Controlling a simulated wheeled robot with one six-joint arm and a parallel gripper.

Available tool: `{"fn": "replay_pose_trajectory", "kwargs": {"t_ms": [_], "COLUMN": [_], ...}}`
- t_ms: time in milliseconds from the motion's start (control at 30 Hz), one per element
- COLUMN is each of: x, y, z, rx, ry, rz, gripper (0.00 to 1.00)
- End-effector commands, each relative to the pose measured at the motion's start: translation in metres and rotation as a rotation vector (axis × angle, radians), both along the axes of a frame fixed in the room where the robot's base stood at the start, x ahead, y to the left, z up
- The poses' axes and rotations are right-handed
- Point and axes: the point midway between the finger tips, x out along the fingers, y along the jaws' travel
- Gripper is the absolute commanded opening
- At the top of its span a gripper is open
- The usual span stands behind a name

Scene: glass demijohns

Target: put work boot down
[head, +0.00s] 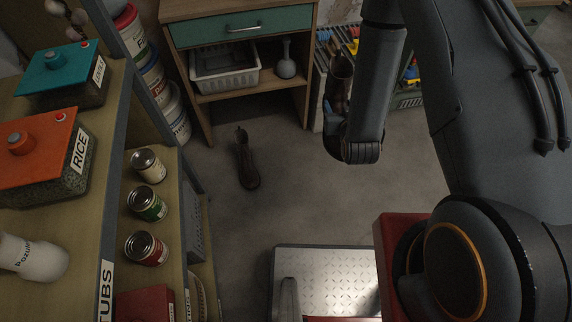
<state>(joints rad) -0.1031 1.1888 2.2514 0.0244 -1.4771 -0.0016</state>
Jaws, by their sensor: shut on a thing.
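A dark brown work boot (341,78), partly hidden by my arm, shows at my gripper (330,112). My gripper is shut on it and holds it up in front of the crate area at the back. Its lower part is mostly hidden, so I cannot tell how it is tilted.
A wooden cabinet (205,112) with a green drawer (240,30) holds a grey basket (224,72) and a grey vase (286,66). At left, shelves carry cans (147,204) and lidded boxes (62,75). Open floor lies around the standing boot.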

Motion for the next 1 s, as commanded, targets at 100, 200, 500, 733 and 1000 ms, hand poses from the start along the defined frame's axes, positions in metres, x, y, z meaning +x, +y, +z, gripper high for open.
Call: {"fn": "replay_pose_trajectory", "kwargs": {"t_ms": [100, 200, 500, 733, 1000], "x": [0.019, 0.031, 0.068, 0.097, 0.128], "y": [0.011, 0.019, 0.044, 0.065, 0.091], "z": [-0.039, -0.064, -0.14, -0.196, -0.263], "rx": [0.0, -0.001, -0.002, -0.001, 0.0], "ry": [-0.002, -0.004, -0.003, -0.004, -0.003], "rz": [0.014, 0.025, 0.056, 0.081, 0.108], "gripper": [0.11, 0.11, 0.11, 0.11, 0.11]}}
